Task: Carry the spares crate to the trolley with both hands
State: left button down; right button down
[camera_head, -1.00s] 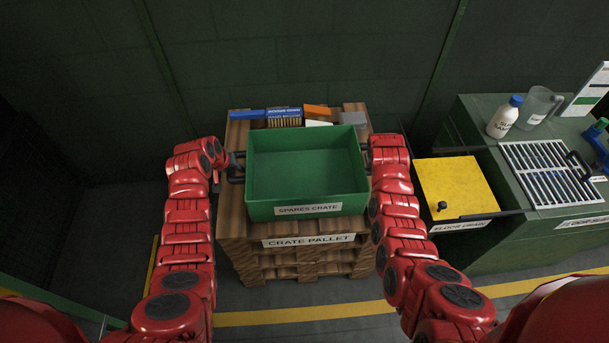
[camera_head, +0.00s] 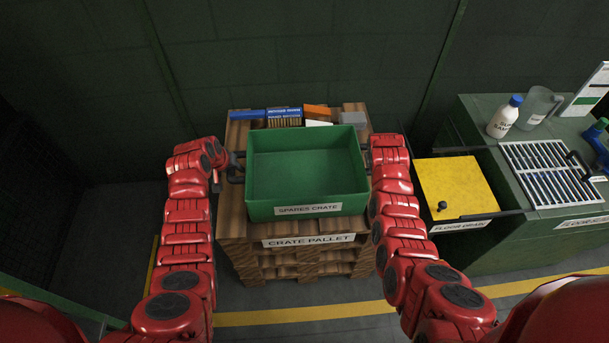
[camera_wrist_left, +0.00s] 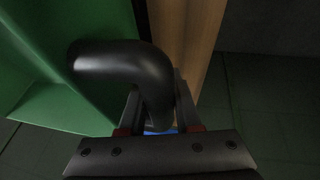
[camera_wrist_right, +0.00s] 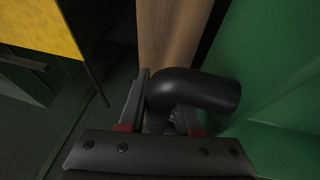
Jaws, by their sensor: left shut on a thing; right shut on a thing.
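The green spares crate (camera_head: 308,180) sits on the wooden crate pallet (camera_head: 240,232), its label facing me. It looks empty. My left gripper (camera_head: 232,168) is at the crate's left side, shut on its black handle; the handle (camera_wrist_left: 120,65) shows between the fingers (camera_wrist_left: 155,115) in the left wrist view. My right gripper (camera_wrist_right: 165,115) is shut on the black handle (camera_wrist_right: 205,90) at the crate's right side, seen in the right wrist view. In the head view my right arm hides most of that side. No trolley can be made out.
At the right are a yellow panel (camera_head: 455,187) and a green bench with a grate (camera_head: 548,172), bottle (camera_head: 504,118) and jug (camera_head: 538,106). A dark wall is behind; open floor lies left.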

pick_arm(q)
jog(key=shift+r, duration=0.15)
pick_arm(e)
jog(key=shift+r, duration=0.2)
